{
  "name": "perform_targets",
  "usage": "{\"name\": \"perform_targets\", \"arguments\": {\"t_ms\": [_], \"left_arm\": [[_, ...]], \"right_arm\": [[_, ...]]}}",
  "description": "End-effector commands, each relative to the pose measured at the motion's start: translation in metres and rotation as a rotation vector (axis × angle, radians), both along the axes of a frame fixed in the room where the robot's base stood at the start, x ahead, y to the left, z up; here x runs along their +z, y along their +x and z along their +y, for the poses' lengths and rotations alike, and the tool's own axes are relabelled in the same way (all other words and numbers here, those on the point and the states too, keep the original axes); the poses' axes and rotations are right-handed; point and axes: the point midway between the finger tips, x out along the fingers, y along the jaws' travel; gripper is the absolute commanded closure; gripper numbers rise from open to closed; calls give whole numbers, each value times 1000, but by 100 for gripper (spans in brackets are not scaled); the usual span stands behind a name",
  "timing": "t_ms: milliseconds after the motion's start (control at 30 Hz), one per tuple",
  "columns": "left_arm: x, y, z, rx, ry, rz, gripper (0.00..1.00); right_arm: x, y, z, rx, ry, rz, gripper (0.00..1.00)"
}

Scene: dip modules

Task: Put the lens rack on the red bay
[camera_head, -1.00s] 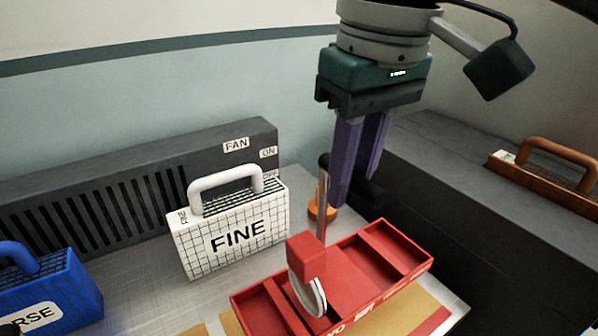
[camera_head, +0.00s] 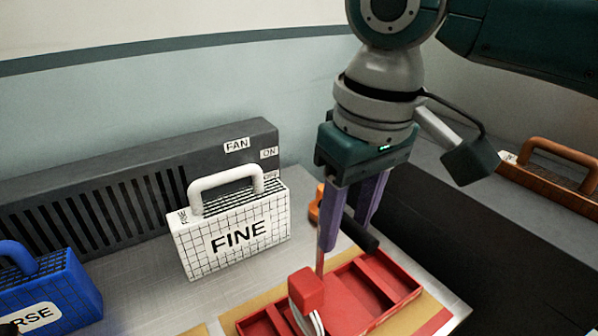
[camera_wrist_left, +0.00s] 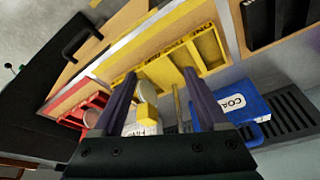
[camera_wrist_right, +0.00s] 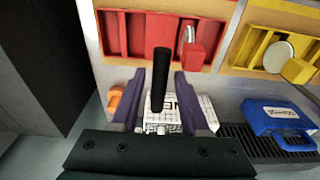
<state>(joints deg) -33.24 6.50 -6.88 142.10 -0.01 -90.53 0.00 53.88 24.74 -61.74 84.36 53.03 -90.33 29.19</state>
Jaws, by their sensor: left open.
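A red compartmented tray (camera_head: 345,305), also in the right wrist view (camera_wrist_right: 132,40), lies over a tan board and carries a red block (camera_head: 306,288) with a pale disc. A thin post and a black handle bar (camera_wrist_right: 161,85) rise by it. My right gripper (camera_head: 346,238) is open around the bar, with a small gap. My left gripper (camera_wrist_left: 160,75) is open and empty, facing the trays. A white "FINE" case (camera_head: 232,236) stands upright on the bench. I see no label reading lens rack or red bay.
A blue case (camera_head: 50,290) stands left of the white one. A dark slotted fan unit (camera_head: 130,185) runs behind them. A brown handled carrier (camera_head: 545,175) sits on the dark surface at right. A yellow tray (camera_wrist_left: 160,72) lies beside the red one.

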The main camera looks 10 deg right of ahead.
Motion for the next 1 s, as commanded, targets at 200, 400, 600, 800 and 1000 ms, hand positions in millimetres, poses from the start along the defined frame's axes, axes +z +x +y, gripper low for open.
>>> {"name": "perform_targets", "arguments": {"t_ms": [200,400,600,800,1000], "left_arm": [[0,0,1,-2,4,0,24],[2,0,2,-5,9,0,24],[6,0,3,-7,11,0,24],[9,0,3,-7,11,0,24],[10,0,2,-5,9,0,24]], "right_arm": [[0,0,0,0,0,0,48],[11,0,0,1,1,-3,48],[53,-4,-2,1,2,-6,48],[95,-10,-4,1,1,-5,48],[117,-13,-4,-1,2,-1,48]]}}
